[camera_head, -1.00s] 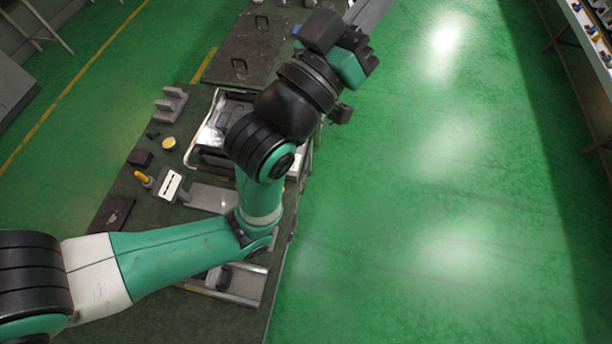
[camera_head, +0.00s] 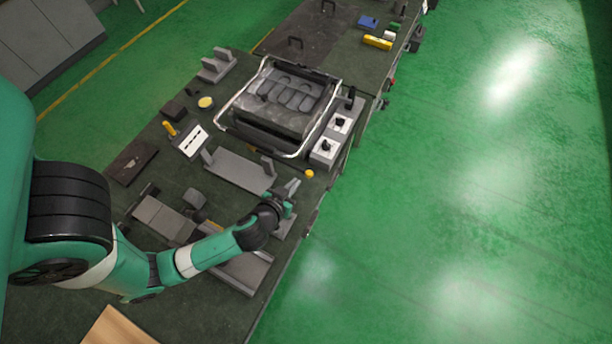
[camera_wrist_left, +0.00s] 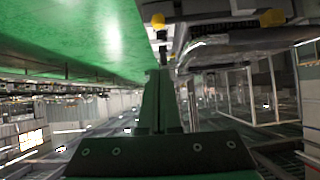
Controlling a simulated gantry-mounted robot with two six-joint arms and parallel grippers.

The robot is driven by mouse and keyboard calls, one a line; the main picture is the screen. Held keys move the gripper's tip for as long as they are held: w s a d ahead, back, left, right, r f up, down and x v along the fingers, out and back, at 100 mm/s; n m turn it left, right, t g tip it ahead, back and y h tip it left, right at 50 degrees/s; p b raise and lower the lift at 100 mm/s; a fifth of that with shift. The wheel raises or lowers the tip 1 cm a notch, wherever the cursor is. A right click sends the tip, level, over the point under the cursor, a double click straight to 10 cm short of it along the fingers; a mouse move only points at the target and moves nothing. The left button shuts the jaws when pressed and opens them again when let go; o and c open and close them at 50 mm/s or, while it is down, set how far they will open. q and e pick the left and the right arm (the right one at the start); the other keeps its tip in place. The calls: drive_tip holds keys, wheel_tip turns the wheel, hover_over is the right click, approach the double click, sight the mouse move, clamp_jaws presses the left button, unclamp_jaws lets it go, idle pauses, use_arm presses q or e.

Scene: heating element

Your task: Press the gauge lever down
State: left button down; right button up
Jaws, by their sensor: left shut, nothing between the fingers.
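A small yellow-handled lever (camera_head: 169,129) stands upright beside a white-faced panel (camera_head: 191,141) on the left part of the bench. It looks like the gauge lever, but I cannot be sure. My left gripper (camera_head: 292,187) is shut and empty, low near the bench's right edge, well to the right of the yellow lever and apart from it. In the left wrist view its closed fingers (camera_wrist_left: 160,98) point ahead with nothing between them. My right gripper is not in view.
A metal-framed tray unit (camera_head: 281,102) fills the bench middle, with switch boxes (camera_head: 331,136) on its right. A yellow knob (camera_head: 309,173) is close by. Green floor (camera_head: 450,190) lies open to the right.

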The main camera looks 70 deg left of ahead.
use_arm(q)
drive_tip(key=shift+s+f, duration=0.1)
drive_tip(key=s+d+f+b+x, duration=0.1)
drive_tip(key=f+b+x, duration=0.1)
drive_tip(key=x, duration=1.1)
drive_tip(key=shift+s+f, duration=0.1)
